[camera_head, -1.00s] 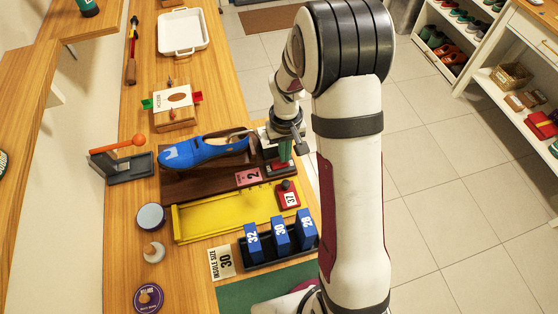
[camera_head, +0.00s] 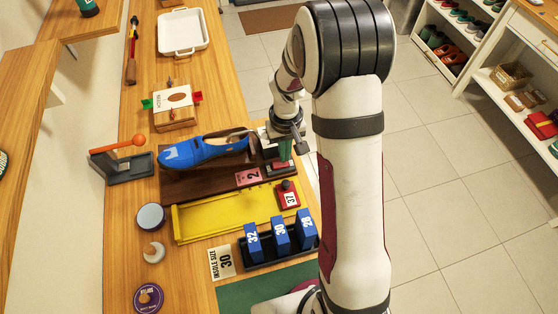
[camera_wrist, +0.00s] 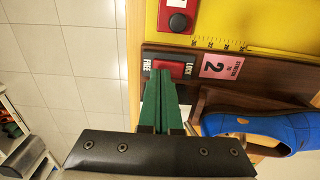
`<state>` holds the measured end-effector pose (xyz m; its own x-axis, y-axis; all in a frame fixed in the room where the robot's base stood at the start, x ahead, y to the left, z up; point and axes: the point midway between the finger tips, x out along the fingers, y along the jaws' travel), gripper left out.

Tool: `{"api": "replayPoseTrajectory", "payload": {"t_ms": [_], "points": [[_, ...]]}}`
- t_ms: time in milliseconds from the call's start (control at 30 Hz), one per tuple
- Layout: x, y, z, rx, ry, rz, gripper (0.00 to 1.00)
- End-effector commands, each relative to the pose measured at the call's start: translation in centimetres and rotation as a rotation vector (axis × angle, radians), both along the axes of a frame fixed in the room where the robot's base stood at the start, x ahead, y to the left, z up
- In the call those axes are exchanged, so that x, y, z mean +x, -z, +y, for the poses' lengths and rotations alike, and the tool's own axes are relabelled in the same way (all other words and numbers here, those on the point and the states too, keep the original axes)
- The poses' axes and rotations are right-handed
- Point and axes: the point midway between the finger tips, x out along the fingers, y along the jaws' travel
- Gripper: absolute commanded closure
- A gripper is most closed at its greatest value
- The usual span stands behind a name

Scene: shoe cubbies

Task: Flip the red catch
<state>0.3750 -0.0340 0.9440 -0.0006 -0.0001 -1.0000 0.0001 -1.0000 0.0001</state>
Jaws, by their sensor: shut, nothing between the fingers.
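The red catch (camera_wrist: 173,66) sits in a dark housing on the wooden stand (camera_wrist: 230,62), between a FREE label on its left and a LOCK label on its right in the wrist view. Its exact setting is hard to tell. It shows small and partly hidden in the head view (camera_head: 281,164). My gripper (camera_wrist: 160,74) has green fingers closed together with nothing between them. The fingertips overlap the FREE-side end of the catch in the wrist view. I cannot tell whether they touch it. In the head view my gripper (camera_head: 285,156) is at the stand's right end.
A blue shoe (camera_head: 205,149) rests on the stand beside my gripper. A pink card (camera_head: 249,177) marked 2 lies next to the catch. A yellow tray (camera_head: 225,219) with a red 37 block (camera_head: 288,194) and a rack of blue numbered blocks (camera_head: 280,234) stand nearer. Open floor lies right.

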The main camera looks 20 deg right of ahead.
Motion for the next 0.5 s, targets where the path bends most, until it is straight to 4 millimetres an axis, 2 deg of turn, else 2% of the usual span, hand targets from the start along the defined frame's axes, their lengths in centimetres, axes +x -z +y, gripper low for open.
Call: {"api": "replayPoseTrajectory", "payload": {"t_ms": [500], "points": [[0.0, -5.5, 0.0, 0.000, 0.000, -0.001, 1.00]]}}
